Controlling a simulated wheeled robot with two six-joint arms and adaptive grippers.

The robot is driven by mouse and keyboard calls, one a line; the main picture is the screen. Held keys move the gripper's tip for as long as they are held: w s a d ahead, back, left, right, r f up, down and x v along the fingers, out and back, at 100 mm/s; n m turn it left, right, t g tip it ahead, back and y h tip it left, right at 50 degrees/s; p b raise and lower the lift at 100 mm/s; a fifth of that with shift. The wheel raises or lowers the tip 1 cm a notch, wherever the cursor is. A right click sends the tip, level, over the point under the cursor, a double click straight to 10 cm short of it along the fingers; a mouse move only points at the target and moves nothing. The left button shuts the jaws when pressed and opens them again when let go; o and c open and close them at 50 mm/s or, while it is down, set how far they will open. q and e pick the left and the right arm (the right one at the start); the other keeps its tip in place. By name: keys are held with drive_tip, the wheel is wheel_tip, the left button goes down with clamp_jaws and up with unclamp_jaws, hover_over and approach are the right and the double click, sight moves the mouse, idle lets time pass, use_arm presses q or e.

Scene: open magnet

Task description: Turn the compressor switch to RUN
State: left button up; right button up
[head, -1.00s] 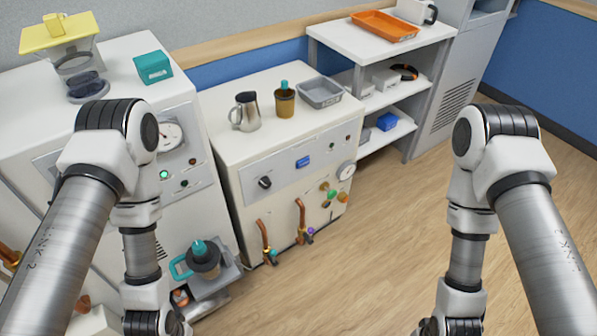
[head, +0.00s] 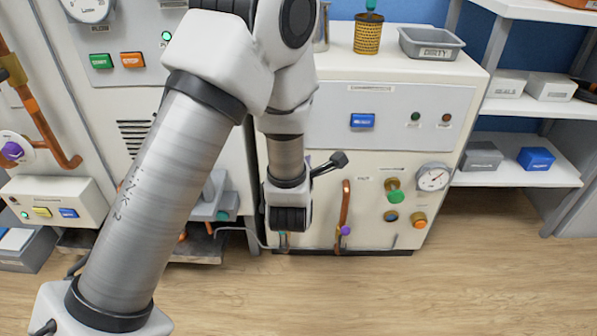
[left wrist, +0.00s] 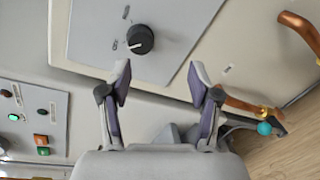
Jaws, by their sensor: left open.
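The compressor switch looks to be the black rotary knob (left wrist: 140,39) on the grey panel of the white cabinet (head: 470,110). It has a white pointer mark and small labels beside it, too small to read. In the head view my left arm hides the knob. My left gripper (left wrist: 161,78) is open and empty, with its fingers apart and the knob beyond the left fingertip. A finger of the left gripper (head: 328,163) shows beside my wrist in the head view. My right gripper is out of view.
The cabinet front also carries a blue switch (head: 362,121), a gauge (head: 432,177), coloured valves (head: 394,193) and a protruding copper pipe (head: 345,203). The left cabinet has green and orange buttons (head: 132,60). A shelf (head: 520,172) stands right. Open floor lies in front.

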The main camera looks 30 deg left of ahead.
use_arm(q)
drive_tip(key=w+a+r+n+y+b, duration=0.1)
drive_tip(key=w+a+n+b, duration=0.2)
drive_tip(key=w+a, duration=0.2)
drive_tip(key=shift+w+r+n+t+y, duration=0.15)
drive_tip(key=shift+w+n+t+y, duration=0.2)
drive_tip(key=shift+w, duration=0.6)
drive_tip(key=c, duration=1.2)
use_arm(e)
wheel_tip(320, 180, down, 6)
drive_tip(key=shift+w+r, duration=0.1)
